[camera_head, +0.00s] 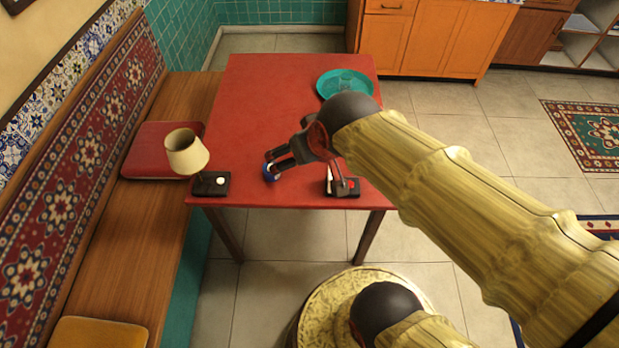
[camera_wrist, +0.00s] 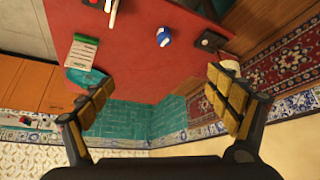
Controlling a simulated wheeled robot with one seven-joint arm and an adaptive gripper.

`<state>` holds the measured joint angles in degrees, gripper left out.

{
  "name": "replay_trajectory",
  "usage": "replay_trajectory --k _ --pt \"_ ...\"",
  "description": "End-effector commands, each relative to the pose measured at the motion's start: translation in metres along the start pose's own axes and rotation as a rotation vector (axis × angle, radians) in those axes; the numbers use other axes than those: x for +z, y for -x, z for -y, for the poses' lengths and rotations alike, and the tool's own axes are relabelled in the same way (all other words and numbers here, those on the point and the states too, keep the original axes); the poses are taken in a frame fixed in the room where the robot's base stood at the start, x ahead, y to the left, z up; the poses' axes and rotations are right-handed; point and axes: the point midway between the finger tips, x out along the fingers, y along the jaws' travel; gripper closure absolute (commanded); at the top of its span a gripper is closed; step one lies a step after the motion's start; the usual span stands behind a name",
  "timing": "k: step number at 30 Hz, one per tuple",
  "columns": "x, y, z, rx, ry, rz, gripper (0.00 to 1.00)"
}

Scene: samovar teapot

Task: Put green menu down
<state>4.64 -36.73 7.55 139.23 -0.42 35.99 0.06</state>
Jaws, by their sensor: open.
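The green menu (camera_wrist: 80,52), a white page with dark lines and a green band, lies on the red table (camera_wrist: 140,60) near the table's edge in the wrist view. It is beside the teal plate (camera_wrist: 84,79). In the head view I cannot make it out; my arm covers that side of the table. My gripper (camera_head: 268,164) is over the near part of the table. In the wrist view its fingers (camera_wrist: 158,80) are wide apart, with nothing between them. The menu is apart from the gripper, off to the left in the wrist view.
A small blue and white object (camera_wrist: 163,37) shows near the gripper. A lamp (camera_head: 187,154) stands at the table's front left corner. A black object with white and red parts (camera_head: 342,186) is at the front edge. The teal plate (camera_head: 337,82) is far right. The table's middle (camera_head: 265,110) is clear.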

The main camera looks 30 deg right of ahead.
Motion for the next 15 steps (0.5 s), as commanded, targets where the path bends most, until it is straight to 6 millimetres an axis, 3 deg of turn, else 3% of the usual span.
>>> replay_trajectory --k 1,3,6,15 --pt "0.014 0.019 0.009 -0.016 0.021 0.018 0.11" --pt "0.032 0.037 0.016 -0.03 0.041 0.052 0.11" --pt "0.05 0.053 0.021 -0.042 0.059 0.084 0.11" --pt "0.058 0.059 0.023 -0.047 0.065 0.102 0.11"
